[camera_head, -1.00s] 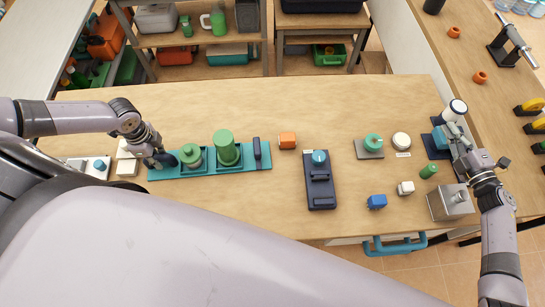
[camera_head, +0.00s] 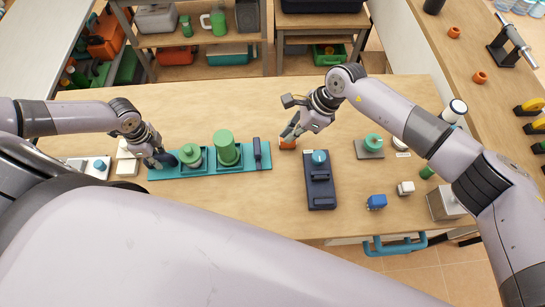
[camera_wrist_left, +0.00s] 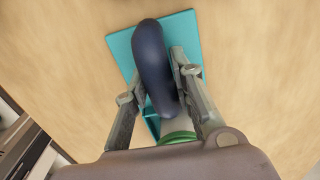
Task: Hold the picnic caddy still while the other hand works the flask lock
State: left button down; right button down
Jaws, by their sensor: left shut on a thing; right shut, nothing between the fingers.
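The picnic caddy (camera_head: 208,173) is a long teal tray on the left of the wooden table. It has a dark upright handle at each end; the right handle (camera_head: 257,150) stands free. A wide green flask (camera_head: 226,150) and a smaller green-topped vessel (camera_head: 190,155) stand in its compartments. My left gripper (camera_head: 160,160) is shut on the caddy's left handle, whose dark bar (camera_wrist_left: 154,65) lies between the fingers in the left wrist view. My right gripper (camera_head: 290,136) is shut and empty, over the orange block (camera_head: 287,145) right of the caddy. Contact there is unclear.
A dark board with a teal knob (camera_head: 320,180) lies right of the caddy. Bare table lies behind the caddy.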

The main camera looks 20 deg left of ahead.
aim_at(258, 153)
jog(key=f+n, duration=0.1)
jog(key=f, duration=0.2)
jog(key=s+f+h, duration=0.1)
jog(key=f, duration=0.3)
jog(key=f+n+t+h, duration=0.1)
jog(key=f, duration=0.3)
jog(key=shift+s+a+n, duration=0.2)
jog(key=shift+n, duration=0.1)
jog(key=shift+s+a, duration=0.3)
jog(key=shift+a, duration=0.25)
jog(key=shift+s+a, duration=0.3)
jog(key=shift+a, duration=0.25)
jog(key=shift+s+a, duration=0.35)
jog(key=shift+a, duration=0.25)
